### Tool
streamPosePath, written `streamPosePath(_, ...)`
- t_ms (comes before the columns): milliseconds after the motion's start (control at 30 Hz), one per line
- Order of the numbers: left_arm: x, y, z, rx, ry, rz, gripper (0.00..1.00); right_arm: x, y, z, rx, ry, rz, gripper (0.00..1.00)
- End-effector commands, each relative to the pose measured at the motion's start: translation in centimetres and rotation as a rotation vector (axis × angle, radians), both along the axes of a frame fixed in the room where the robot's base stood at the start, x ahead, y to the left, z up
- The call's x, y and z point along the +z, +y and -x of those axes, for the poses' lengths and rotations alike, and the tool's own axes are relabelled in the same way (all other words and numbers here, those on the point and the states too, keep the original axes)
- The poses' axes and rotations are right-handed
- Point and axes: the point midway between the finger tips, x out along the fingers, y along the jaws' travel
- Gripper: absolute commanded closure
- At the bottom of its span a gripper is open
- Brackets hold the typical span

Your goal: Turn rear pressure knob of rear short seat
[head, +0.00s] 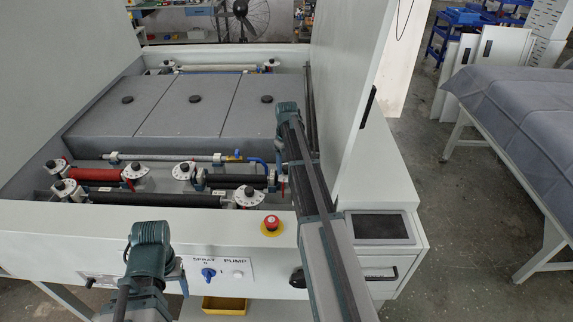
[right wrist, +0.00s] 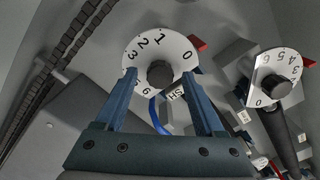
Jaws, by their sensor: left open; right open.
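In the right wrist view a white round dial (right wrist: 144,48) with black numbers carries a dark knob (right wrist: 160,74) at its centre. My right gripper (right wrist: 161,78) is open, with one fingertip on each side of the knob. A gap shows on both sides, and I cannot tell how deep the fingertips reach. In the head view my right gripper (head: 282,165) is over the right end of the rollers, and the dial there is mostly hidden behind my arm. My left gripper (head: 152,262) is low in front of the machine, away from the rollers, and looks empty.
A second numbered dial (right wrist: 287,66) sits close to the right of the first. A blue hose (right wrist: 155,117) runs beside the knob. A cable chain (right wrist: 72,38) lies at the left. In the head view a raised white side panel (head: 349,85) stands right of my right arm.

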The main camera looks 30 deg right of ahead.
Motion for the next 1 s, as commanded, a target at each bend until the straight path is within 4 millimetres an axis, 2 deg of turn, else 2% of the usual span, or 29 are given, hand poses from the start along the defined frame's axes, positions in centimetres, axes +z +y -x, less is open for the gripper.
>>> streamPosePath(267, 3.0, 0.0, 0.0, 0.003, 0.0, 0.001, 0.29, 3.0, 0.0, 0.0, 0.0, 0.0, 0.0, 0.29)
streamPosePath(800, 11.4, 0.0, 0.0, 0.013, 0.0, 0.002, 0.29, 11.4, 0.0, 0.0, 0.0, 0.0, 0.0, 0.29)
streamPosePath(1000, 13.4, 0.0, 0.1, 0.011, 0.002, 0.002, 0.29, 13.4, 0.0, 0.0, 0.0, 0.0, 0.0, 0.29)
